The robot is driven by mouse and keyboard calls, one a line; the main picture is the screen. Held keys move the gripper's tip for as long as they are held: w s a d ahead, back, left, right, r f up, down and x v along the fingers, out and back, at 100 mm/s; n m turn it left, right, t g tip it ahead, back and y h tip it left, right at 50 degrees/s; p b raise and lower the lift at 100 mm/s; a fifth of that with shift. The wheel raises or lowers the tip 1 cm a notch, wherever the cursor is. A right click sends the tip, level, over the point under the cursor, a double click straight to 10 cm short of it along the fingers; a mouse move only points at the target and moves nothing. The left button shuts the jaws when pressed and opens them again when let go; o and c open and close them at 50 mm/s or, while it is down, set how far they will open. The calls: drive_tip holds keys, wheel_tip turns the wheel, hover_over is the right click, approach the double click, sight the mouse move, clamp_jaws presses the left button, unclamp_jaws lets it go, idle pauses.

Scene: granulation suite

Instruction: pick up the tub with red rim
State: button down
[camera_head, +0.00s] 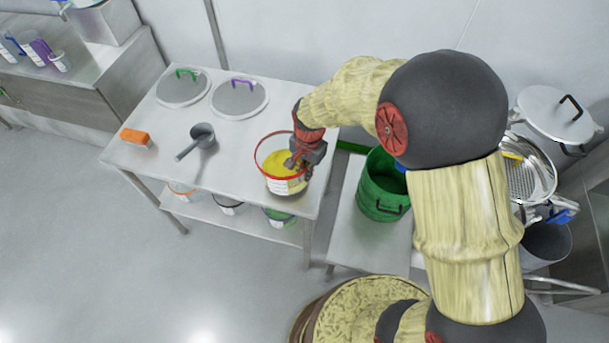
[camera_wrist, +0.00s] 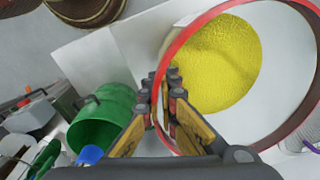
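The tub with red rim (camera_head: 284,187) is white with a printed label and holds yellow powder. It is at the right end of the steel table in the head view; I cannot tell whether its base touches the top. My gripper (camera_head: 297,162) is at the tub's right side. In the wrist view the red rim (camera_wrist: 184,38) and the wall pass between the fingers of my gripper (camera_wrist: 163,85), which are closed together on them. The tub's lower part is hidden there.
The steel table (camera_head: 165,165) also bears two lids (camera_head: 239,98) with handles, a grey scoop (camera_head: 202,134) and an orange block (camera_head: 135,136). Several tubs stand on its lower shelf. A green bucket (camera_head: 382,188) stands on a lower bench to the right.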

drive_tip(key=s+d+r+p, duration=0.2)
drive_tip(key=s+d+r, duration=0.7)
drive_tip(key=d+r, duration=0.1)
drive_tip(key=shift+d+r, duration=0.2)
drive_tip(key=shift+d, duration=0.1)
